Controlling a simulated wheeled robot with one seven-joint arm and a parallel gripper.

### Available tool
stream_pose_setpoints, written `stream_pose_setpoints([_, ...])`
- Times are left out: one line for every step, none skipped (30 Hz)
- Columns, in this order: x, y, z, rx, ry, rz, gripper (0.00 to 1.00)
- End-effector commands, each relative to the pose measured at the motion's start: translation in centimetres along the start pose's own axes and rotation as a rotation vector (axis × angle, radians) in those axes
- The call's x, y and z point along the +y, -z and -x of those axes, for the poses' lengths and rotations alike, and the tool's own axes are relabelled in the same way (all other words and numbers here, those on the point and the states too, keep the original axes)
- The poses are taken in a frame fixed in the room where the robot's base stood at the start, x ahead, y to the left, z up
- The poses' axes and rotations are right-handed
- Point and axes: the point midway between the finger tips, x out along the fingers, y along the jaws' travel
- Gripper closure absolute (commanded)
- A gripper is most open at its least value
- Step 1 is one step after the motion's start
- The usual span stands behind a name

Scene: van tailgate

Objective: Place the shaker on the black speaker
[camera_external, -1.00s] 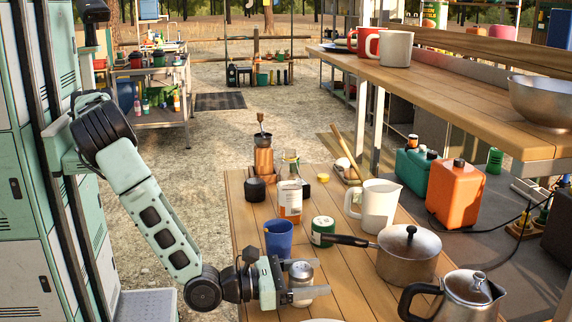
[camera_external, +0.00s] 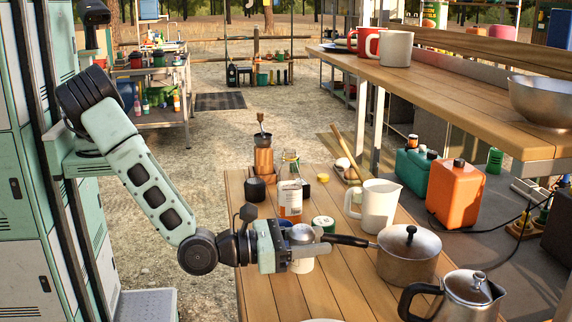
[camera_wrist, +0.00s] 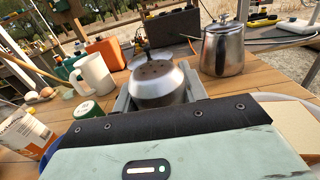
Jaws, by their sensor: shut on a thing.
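The shaker (camera_external: 302,234) has a silver domed top. My gripper (camera_external: 312,252) is shut around it and holds it upright, raised above the wooden table. In the wrist view the shaker's perforated metal top (camera_wrist: 158,82) shows between the fingers. A small, squat black cylinder (camera_external: 255,189), which looks like the black speaker, stands at the table's left edge, farther back than my gripper. Nothing is seen on top of it. I cannot make it out in the wrist view.
The wooden table (camera_external: 275,300) bears a white-and-orange tub (camera_external: 290,202), a green tin (camera_external: 323,223), a white jug (camera_external: 380,207), a lidded pot (camera_external: 407,262) and a kettle (camera_external: 466,297). A copper-coloured grinder (camera_external: 263,160) stands behind the black cylinder. The pot handle is close to my fingers.

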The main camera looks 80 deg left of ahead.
Motion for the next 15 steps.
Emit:
stream_pose_setpoints([0.0, -0.6, 0.0, -0.001, 0.000, 0.001, 0.82])
stream_pose_setpoints([0.0, -0.9, 0.0, -0.001, 0.000, 0.002, 0.82])
stream_pose_setpoints([-0.1, -1.2, 0.0, -0.001, 0.001, 0.002, 0.82])
stream_pose_setpoints([-0.1, -1.4, 0.0, -0.001, 0.001, 0.002, 0.82])
stream_pose_setpoints([-0.1, -1.6, 0.0, 0.000, 0.001, 0.002, 0.82])
stream_pose_setpoints([-0.1, -1.9, 0.0, 0.000, 0.001, 0.002, 0.82])
stream_pose_setpoints([-0.1, -2.2, 0.0, 0.000, 0.001, 0.002, 0.82])
stream_pose_setpoints([-0.1, -2.6, 0.0, 0.000, 0.001, 0.002, 0.82])
stream_pose_setpoints([-0.1, -3.5, 0.1, -0.001, 0.001, 0.003, 0.82])
stream_pose_setpoints([-0.1, -4.2, 0.1, -0.001, 0.001, 0.004, 0.82])
stream_pose_setpoints([-0.1, -5.2, 0.0, -0.002, 0.001, 0.007, 0.82])
stream_pose_setpoints([-0.1, -6.3, 0.0, -0.003, 0.000, 0.006, 0.82])
stream_pose_setpoints([0.0, -7.4, 0.0, -0.003, 0.000, 0.008, 0.82])
stream_pose_setpoints([0.0, -8.5, 0.0, -0.002, 0.000, 0.008, 0.82])
stream_pose_setpoints([0.0, -9.8, 0.0, -0.001, 0.000, 0.009, 0.82])
